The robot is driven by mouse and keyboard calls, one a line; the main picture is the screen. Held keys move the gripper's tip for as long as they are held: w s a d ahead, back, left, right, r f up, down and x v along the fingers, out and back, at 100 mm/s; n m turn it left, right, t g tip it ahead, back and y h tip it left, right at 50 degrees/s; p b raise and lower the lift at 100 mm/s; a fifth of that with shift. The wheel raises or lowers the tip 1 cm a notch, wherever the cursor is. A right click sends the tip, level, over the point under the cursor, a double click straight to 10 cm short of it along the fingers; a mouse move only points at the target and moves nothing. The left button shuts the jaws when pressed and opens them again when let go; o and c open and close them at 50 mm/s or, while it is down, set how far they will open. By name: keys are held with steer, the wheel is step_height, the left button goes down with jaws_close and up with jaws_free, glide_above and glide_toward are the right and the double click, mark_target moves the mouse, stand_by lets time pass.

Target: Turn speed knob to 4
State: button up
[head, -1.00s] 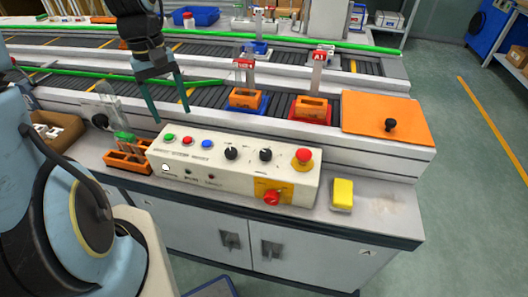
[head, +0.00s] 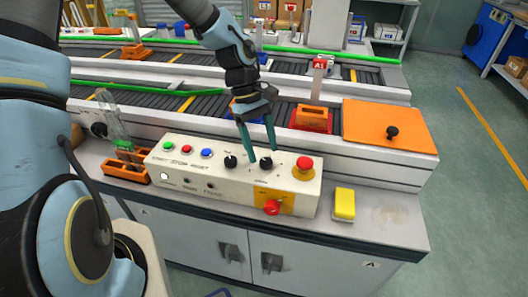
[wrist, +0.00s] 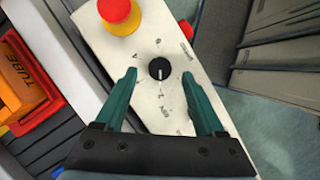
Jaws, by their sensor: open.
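The cream control panel (head: 180,173) carries two black knobs, a left knob (head: 230,161) and a right knob (head: 265,163). Their labels are too small to read, so I cannot tell by name which is the speed knob. My gripper (head: 260,150) is open, its teal fingers pointing down over the right knob. In the wrist view this right knob (wrist: 159,68) sits between the two fingertips, with a gap on each side. A white pointer line shows on it, and small marks ring it, not clearly legible.
A red emergency stop (head: 304,165) is just right of the knob; it also shows in the wrist view (wrist: 117,12). A red rotary switch (head: 272,207) sits on the panel's front. A yellow block (head: 344,204) lies to the right. Conveyors with orange holders (head: 313,118) run behind.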

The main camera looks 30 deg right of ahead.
mark_target(266, 164)
steer(key=shift+x, duration=1.25)
steer(key=shift+c, duration=0.3)
jaws_close()
